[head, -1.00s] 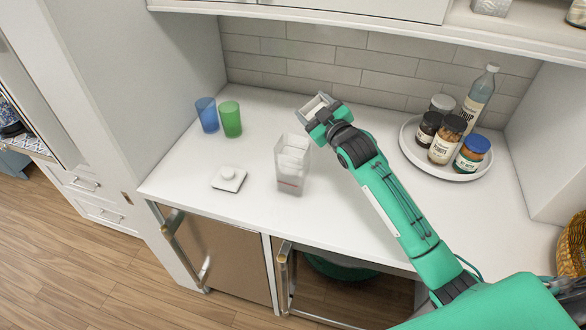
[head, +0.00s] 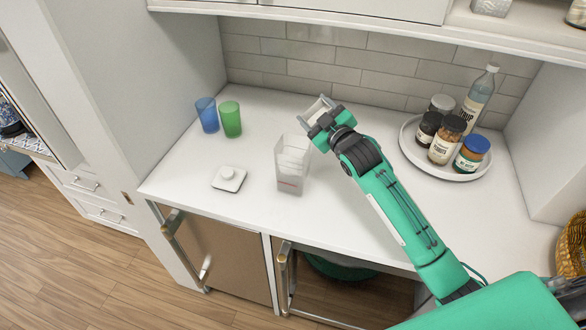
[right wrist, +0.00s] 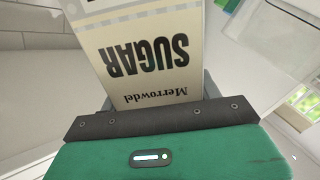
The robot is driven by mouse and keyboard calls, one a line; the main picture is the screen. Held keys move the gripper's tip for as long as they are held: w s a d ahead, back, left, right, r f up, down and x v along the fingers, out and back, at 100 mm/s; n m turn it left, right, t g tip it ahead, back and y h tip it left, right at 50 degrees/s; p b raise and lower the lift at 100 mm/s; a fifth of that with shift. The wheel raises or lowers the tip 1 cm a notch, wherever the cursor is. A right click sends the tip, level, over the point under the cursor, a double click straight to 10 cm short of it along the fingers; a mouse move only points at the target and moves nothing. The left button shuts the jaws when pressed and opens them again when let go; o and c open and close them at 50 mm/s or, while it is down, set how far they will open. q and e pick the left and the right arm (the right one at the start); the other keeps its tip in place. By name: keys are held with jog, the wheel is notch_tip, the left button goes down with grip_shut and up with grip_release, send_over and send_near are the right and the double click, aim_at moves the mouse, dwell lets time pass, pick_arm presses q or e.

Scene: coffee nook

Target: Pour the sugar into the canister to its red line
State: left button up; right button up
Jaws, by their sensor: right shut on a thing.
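My right gripper (head: 324,122) is shut on the sugar box (head: 316,108), a cream carton. In the right wrist view the box (right wrist: 140,55) fills the jaws, its "SUGAR" lettering upside down. The gripper and box are above the counter, just behind and right of the canister's top in the head view. The canister (head: 291,168) is clear, tall and upright, with a red mark low on its front. Whitish shapes show through its walls; I cannot tell how much sugar is inside. A square white lid (head: 228,179) with a knob lies left of it. My left gripper is not in view.
A blue cup (head: 207,115) and a green cup (head: 230,119) stand at the back left. A round white tray (head: 410,148) at the right holds several jars and a syrup bottle (head: 478,95). The white counter (head: 230,220) is clear around the canister's front.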

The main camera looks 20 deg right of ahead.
jog(key=shift+s+r, duration=0.15)
jog(key=shift+s, duration=0.35)
jog(key=shift+w+a, duration=0.1)
jog(key=shift+a, duration=0.1)
jog(key=shift+w+a, duration=0.2)
jog(key=shift+a, duration=0.4)
jog(key=shift+s+n, duration=0.3)
jog(key=shift+s, duration=0.3)
jog(key=shift+w, duration=0.25)
jog(key=shift+w+a, duration=0.1)
jog(key=shift+w, duration=0.85)
